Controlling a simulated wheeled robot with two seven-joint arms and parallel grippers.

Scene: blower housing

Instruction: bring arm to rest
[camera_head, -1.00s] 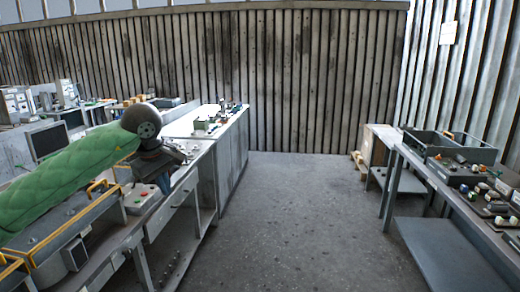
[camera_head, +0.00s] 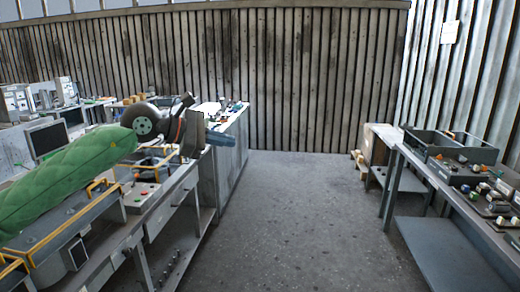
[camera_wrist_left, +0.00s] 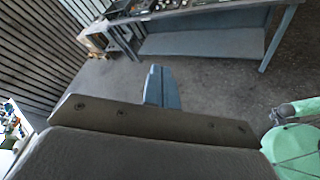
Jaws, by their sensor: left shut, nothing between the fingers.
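My left arm (camera_head: 70,178), in a green padded cover, comes in from the left above the workbench. My left gripper (camera_head: 218,138) is at the end of it, with blue-grey fingers pointing to the right, near the aisle-side edge of the benches. In the left wrist view the two fingers (camera_wrist_left: 161,88) lie together, shut and empty, with grey floor behind them. The gripper touches no object that I can make out. My right gripper is not in view.
The left workbench (camera_head: 172,197) carries yellow-handled trays and a box with coloured buttons (camera_head: 140,195). A white cabinet (camera_head: 228,155) stands behind it. On the right, a table (camera_head: 410,160) holds grey bins (camera_head: 450,147) and small parts. The floor aisle (camera_head: 290,215) between is clear.

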